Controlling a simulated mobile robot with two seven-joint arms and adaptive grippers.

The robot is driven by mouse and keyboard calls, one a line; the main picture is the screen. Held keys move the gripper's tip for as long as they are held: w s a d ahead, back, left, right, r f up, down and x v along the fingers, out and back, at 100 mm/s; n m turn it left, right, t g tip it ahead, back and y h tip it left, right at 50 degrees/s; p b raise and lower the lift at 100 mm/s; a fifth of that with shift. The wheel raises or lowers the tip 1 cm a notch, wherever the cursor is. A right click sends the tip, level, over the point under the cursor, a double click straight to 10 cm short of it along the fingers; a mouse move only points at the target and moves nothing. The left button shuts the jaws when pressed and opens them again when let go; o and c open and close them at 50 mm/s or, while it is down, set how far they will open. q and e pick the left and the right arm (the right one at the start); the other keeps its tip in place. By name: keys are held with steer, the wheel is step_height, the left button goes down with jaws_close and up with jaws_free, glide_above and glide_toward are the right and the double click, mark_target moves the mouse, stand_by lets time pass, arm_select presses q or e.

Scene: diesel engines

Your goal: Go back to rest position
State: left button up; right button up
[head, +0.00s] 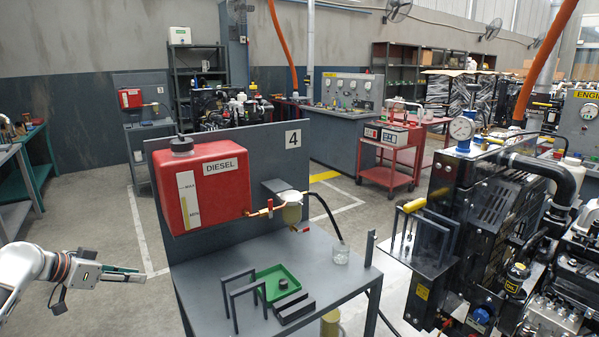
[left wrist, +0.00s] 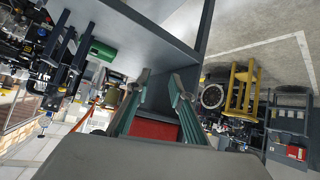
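My left arm comes in from the left edge of the head view. Its gripper (head: 130,272) is in the air over the floor, left of the grey bench (head: 215,270) and apart from it. In the left wrist view the two fingers of the left gripper (left wrist: 160,76) stand apart with nothing between them, so it is open and empty. My right gripper shows in neither view.
The bench carries a red diesel tank (head: 205,182), a green tray (head: 278,283) with a small dark part in it, and dark stands. An engine rig (head: 480,200) stands at right. A red trolley (head: 388,178) is farther back. Floor at left is clear.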

arm_select(q)
steer(key=w+a+r+n+t+y, duration=0.15)
steer(key=w+a+y, duration=0.25)
steer(key=a, duration=0.4)
steer(key=w+a+r+m+t+y, duration=0.1)
steer(key=w+a+r+t+y, duration=0.3)
steer(key=a+r+t+y, duration=0.65)
steer(key=s+d+f+m+g+h, duration=0.1)
steer(key=s+d+f+g+h, duration=0.15)
steer(key=s+d+f, duration=0.4)
steer(key=s+d+f+g+h, duration=0.25)
steer(key=d+f, duration=0.55)
steer(key=f, duration=0.4)
steer(key=s+d+f+m+g+h, duration=0.1)
steer(key=s+d+f+h, duration=0.3)
steer(key=d+f, duration=0.45)
steer(key=s+d+f+n+g, duration=0.1)
steer(key=s+d+f, duration=0.3)
steer(key=s, duration=0.6)
steer(key=s+d+f+n+g+h, duration=0.1)
steer(key=s+d+f, duration=0.4)
steer(key=s+d, duration=0.3)
steer(key=s+d+f+n+g, duration=0.1)
steer(key=s+d+f, duration=0.4)
steer(key=s, duration=0.7)
steer(key=shift+s+d+f+g, duration=0.25)
steer(key=shift+d+g, duration=0.15)
steer(key=shift+g, duration=0.1)
steer(key=shift+w, duration=0.1)
